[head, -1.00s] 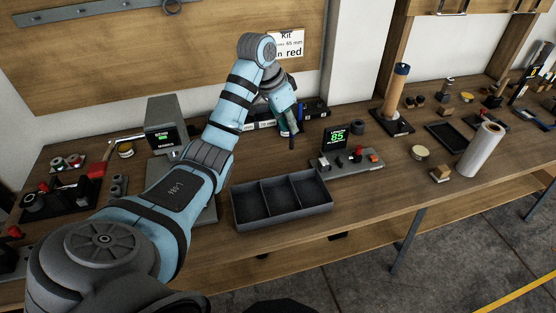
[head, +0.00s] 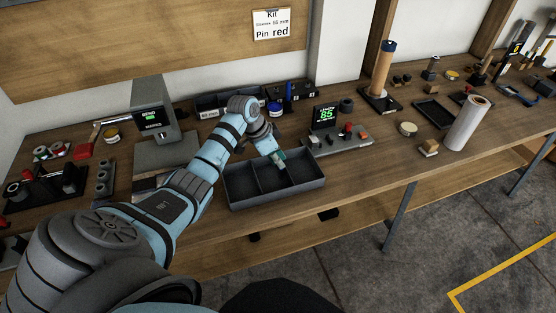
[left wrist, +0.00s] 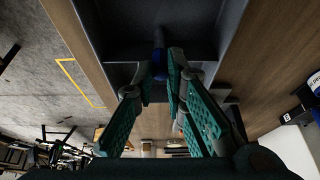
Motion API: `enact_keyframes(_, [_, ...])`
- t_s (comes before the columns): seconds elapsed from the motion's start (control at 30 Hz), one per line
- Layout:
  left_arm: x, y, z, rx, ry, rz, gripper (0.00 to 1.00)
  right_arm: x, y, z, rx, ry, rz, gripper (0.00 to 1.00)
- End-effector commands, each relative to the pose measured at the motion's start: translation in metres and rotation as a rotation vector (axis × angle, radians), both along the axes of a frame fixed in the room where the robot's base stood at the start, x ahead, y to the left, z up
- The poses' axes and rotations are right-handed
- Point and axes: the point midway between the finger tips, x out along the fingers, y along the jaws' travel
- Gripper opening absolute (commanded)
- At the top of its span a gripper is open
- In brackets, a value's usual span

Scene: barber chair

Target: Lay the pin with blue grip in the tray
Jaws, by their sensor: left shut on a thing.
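The tray (head: 280,197) is dark grey with three compartments and stands near the table's front edge. My left gripper (head: 279,158) points down over it, near the divider between the middle and right compartments. In the left wrist view the gripper (left wrist: 160,75) is shut on the pin with blue grip (left wrist: 159,42), whose blue part shows between the teal fingers. The rest of the pin is hidden. The tray (left wrist: 232,28) fills the top of that view. I cannot tell whether the pin touches the tray. My right gripper is not in view.
Behind the tray stand a blue-topped jar (head: 275,108) and a dark rack (head: 303,92). A lit display (head: 325,115) with small parts is to the right, a grey bender machine (head: 152,118) to the left. A sign (head: 272,24) reads "Pin red".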

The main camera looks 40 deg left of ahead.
Motion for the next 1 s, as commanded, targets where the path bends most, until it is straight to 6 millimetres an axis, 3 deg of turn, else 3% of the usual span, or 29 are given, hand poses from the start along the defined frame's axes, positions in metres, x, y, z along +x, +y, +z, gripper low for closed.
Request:
enact_keyframes(0.2, [0.000,0.000,0.000,-0.001,-0.001,0.000,0.00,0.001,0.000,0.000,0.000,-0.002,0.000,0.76])
enact_keyframes(0.23, [0.000,0.000,0.000,-0.001,-0.001,0.000,0.14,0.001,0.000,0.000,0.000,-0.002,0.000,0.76])
enact_keyframes(0.37, [0.000,0.000,0.000,-0.001,-0.001,0.000,0.32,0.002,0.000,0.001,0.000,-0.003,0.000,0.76])
enact_keyframes(0.67, [0.001,0.000,0.002,0.000,-0.001,0.000,0.32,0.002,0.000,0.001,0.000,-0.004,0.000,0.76])
enact_keyframes(0.77, [-0.003,0.003,0.014,0.000,-0.002,0.002,0.32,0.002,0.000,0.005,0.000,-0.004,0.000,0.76])
enact_keyframes(1.0, [-0.023,0.017,0.074,0.004,-0.005,0.001,0.32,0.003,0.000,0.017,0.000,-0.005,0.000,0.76])
